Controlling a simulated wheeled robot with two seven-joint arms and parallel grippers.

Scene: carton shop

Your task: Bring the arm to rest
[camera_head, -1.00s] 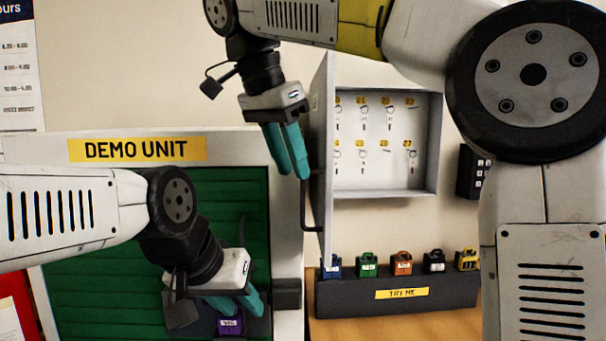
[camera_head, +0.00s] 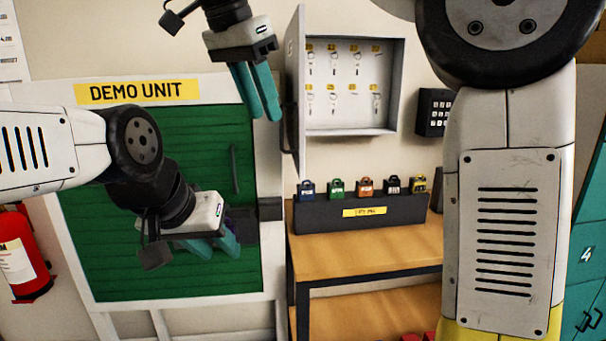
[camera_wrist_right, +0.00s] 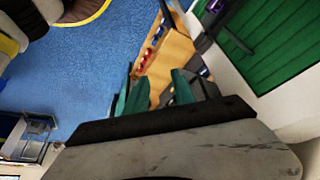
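My left gripper (camera_head: 215,246) hangs in front of the green roller door (camera_head: 110,220) of the demo unit. Its teal fingers are apart and I see nothing between them. Behind it, a dark hasp (camera_head: 270,209) sits on the door's right edge, with a purplish patch (camera_head: 239,213) mostly hidden by the hand. My right gripper (camera_head: 256,92) points down, left of the open key cabinet's door (camera_head: 295,90). In the right wrist view its two teal fingers (camera_wrist_right: 160,92) stand apart with a gap and nothing held.
The key cabinet (camera_head: 398,88) holds several keys. A dark stand (camera_head: 310,216) with several coloured padlocks sits on the wooden bench (camera_head: 365,255). A keypad (camera_head: 434,112) is on the wall. A red extinguisher (camera_head: 22,255) stands left, a teal locker (camera_head: 592,260) right.

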